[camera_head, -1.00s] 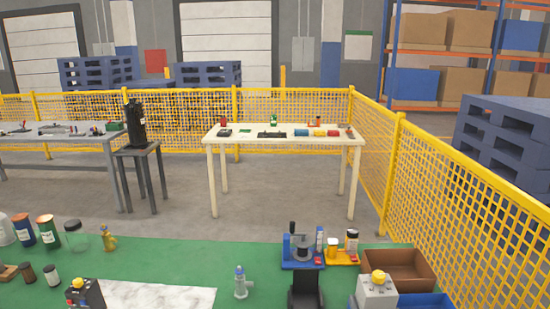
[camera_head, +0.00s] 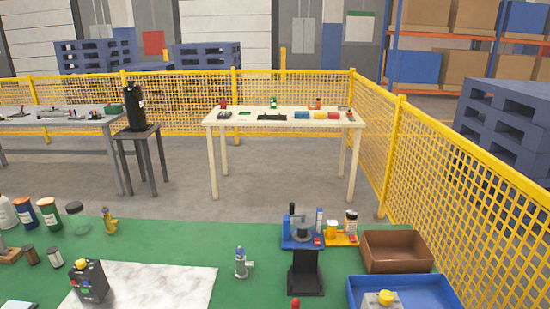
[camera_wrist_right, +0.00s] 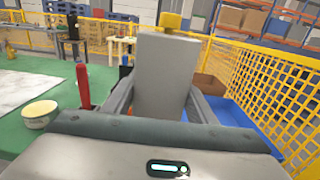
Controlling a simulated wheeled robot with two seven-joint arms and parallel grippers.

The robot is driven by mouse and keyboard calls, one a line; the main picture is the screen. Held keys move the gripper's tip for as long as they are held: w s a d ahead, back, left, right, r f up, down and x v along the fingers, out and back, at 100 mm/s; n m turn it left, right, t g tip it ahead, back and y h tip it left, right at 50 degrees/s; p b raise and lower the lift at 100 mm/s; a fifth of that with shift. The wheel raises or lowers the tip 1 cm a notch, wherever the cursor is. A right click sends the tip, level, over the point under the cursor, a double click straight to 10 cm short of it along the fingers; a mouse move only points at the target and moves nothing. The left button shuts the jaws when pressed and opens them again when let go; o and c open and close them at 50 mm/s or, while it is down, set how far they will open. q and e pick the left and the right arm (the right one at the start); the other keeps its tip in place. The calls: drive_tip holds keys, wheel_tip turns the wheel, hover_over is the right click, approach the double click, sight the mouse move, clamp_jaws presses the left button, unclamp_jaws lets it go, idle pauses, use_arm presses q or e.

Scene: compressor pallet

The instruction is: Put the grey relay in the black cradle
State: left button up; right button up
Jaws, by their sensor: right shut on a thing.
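The grey relay, a grey block with a yellow knob on top, shows at the bottom edge of the head view (camera_head: 370,300), with its lower part cut off. In the right wrist view the relay (camera_wrist_right: 163,78) stands upright between the fingers of my right gripper (camera_wrist_right: 162,95), which is shut on it. A black stand (camera_head: 306,272) with a flat base, which looks like the black cradle, is on the green bench top, left of the relay and in front of a blue fixture. My left gripper is not in view.
A blue tray (camera_head: 405,283) lies behind and around the relay in the picture, with a brown tray (camera_head: 396,252) beyond it. A red-tipped thing (camera_head: 295,303) is at the front edge. A silver bottle-like part (camera_head: 240,263) and a marble slab (camera_head: 150,285) are to the left.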

drive_tip(key=shift+s+f, duration=0.2)
drive_tip(key=shift+s, duration=0.95)
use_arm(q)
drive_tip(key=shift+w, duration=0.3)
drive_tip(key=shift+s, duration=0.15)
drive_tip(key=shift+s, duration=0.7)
